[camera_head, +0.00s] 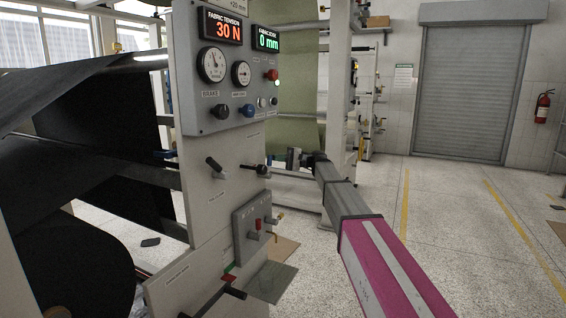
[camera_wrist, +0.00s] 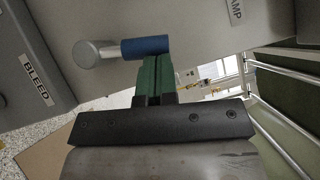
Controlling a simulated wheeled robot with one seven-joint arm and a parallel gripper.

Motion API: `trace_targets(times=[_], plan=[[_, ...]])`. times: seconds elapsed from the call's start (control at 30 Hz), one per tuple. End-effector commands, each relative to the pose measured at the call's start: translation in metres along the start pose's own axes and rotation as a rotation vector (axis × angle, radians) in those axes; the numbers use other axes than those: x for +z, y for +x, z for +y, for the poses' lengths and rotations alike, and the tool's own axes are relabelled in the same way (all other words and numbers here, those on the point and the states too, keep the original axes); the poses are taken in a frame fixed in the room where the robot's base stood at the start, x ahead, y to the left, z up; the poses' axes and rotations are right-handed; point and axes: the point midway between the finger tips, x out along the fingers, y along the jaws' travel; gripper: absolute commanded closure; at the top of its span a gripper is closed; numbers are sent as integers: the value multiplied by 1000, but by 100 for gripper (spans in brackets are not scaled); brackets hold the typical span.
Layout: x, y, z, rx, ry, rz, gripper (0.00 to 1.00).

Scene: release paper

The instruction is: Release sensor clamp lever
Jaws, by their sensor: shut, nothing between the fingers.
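A lever with a blue grip (camera_wrist: 148,46) and a round grey hub (camera_wrist: 90,53) shows at the top of the wrist view, lying nearly level on a grey panel. A label (camera_wrist: 236,11) ending in "AMP" is partly cut off at the top right. My gripper (camera_wrist: 157,62) has green fingers pressed together with nothing between them. The fingertips are just below the blue grip, close to its right part; whether they touch it I cannot tell. In the head view my gripper (camera_head: 293,158) is at the far end of my arm, small and dark, right of the machine's front panel.
A "BLEED" label (camera_wrist: 37,79) is on a grey box at the left of the wrist view. The head view shows a control panel (camera_head: 226,82) with gauges and knobs, and black fabric (camera_head: 75,180) at left. Open floor (camera_head: 450,230) lies at right, before a shutter door (camera_head: 462,100).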

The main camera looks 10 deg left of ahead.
Motion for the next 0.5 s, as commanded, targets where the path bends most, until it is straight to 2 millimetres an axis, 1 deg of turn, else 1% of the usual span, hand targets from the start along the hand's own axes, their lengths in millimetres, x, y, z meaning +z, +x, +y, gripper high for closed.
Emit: trace_targets(times=[0.17,0.5], plan=[[8,6,-3,64,-94,-1,100],[15,11,-5,59,-88,-1,100]])
